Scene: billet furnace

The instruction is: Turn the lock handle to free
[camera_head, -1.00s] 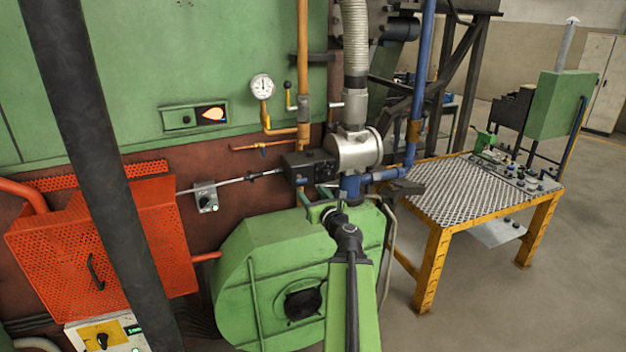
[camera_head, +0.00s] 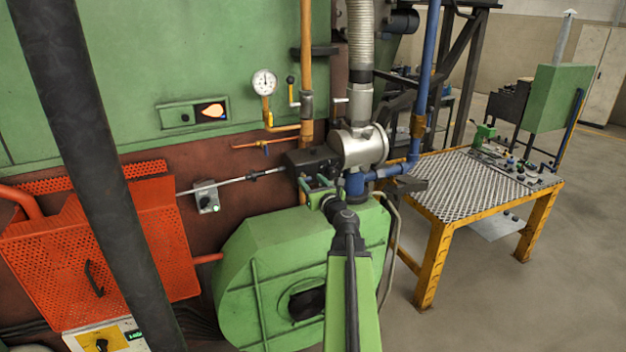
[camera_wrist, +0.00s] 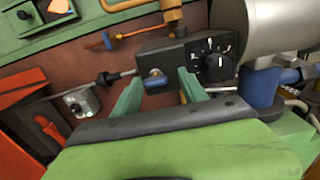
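A black box (camera_head: 308,162) sits left of a silver cylinder (camera_head: 358,147). In the wrist view the black box (camera_wrist: 163,58) carries a round dial with white marks (camera_wrist: 213,58) and a small blue lever (camera_wrist: 155,79) low on its front. I take this lever to be the lock handle, but no label shows. My gripper (camera_wrist: 160,78) has its green fingers apart, with the blue lever appearing between them. Whether the fingers touch the lever or stop short I cannot tell. In the head view my gripper (camera_head: 313,184) is just below the box, and the lever is too small to make out.
A green blower housing (camera_head: 262,262) stands below, with blue pipework (camera_head: 385,173) to the right. A pressure gauge (camera_head: 264,82) is above left. A yellow-framed table (camera_head: 440,240) stands right.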

